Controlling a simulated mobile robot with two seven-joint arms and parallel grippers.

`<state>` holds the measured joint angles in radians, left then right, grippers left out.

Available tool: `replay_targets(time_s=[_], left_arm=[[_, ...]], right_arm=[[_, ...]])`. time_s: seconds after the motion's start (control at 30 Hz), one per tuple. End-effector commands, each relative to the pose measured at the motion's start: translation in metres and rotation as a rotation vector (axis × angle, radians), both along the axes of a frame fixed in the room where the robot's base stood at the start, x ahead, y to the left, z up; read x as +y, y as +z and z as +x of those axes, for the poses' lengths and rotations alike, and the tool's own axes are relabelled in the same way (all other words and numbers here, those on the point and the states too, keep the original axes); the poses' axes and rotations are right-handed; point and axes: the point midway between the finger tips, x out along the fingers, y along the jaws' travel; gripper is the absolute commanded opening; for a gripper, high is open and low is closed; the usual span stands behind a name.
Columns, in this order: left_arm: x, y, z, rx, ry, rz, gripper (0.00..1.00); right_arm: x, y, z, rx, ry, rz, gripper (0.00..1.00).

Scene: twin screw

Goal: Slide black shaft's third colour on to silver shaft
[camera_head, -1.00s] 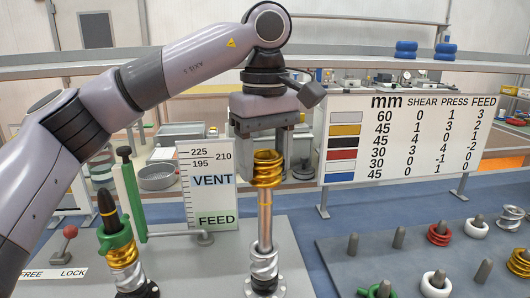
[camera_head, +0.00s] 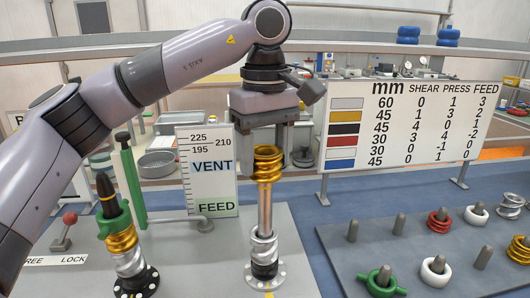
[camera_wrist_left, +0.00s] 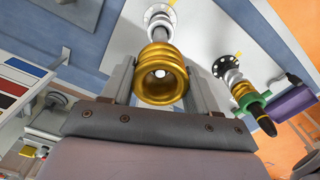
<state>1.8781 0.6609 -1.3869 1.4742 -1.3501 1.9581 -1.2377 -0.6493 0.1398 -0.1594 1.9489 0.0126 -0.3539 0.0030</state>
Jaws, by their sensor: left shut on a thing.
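My left gripper (camera_head: 272,160) is shut on a gold screw element (camera_head: 267,170), held upright around the upper part of the silver shaft (camera_head: 265,208). The left wrist view shows the gold element (camera_wrist_left: 162,80) between the two fingers, with the shaft end visible inside its bore. A silver element (camera_head: 264,246) sits low on this shaft, with bare shaft between it and the gold one. At the left, the black shaft (camera_head: 105,187) carries a green element (camera_head: 114,222) above a gold one (camera_head: 122,240) and a silver one (camera_head: 130,263). My right gripper is not in view.
A red-knobbed lever (camera_head: 69,219) and a green post (camera_head: 130,188) stand by the black shaft. A VENT/FEED scale board (camera_head: 208,178) stands behind. At the right, a grey peg rack (camera_head: 345,255) holds loose elements and rings. A chart board (camera_head: 410,125) stands behind it.

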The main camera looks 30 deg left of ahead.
Motion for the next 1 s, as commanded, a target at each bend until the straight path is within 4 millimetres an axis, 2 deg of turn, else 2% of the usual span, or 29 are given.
replay_targets(time_s=[0.17,1.0], left_arm=[[0.000,-0.003,0.000,-0.001,0.000,-0.001,0.18],[0.000,-0.046,0.000,-0.001,0.000,0.000,0.18]], right_arm=[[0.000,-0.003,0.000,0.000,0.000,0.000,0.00],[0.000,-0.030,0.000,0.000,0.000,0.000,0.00]])
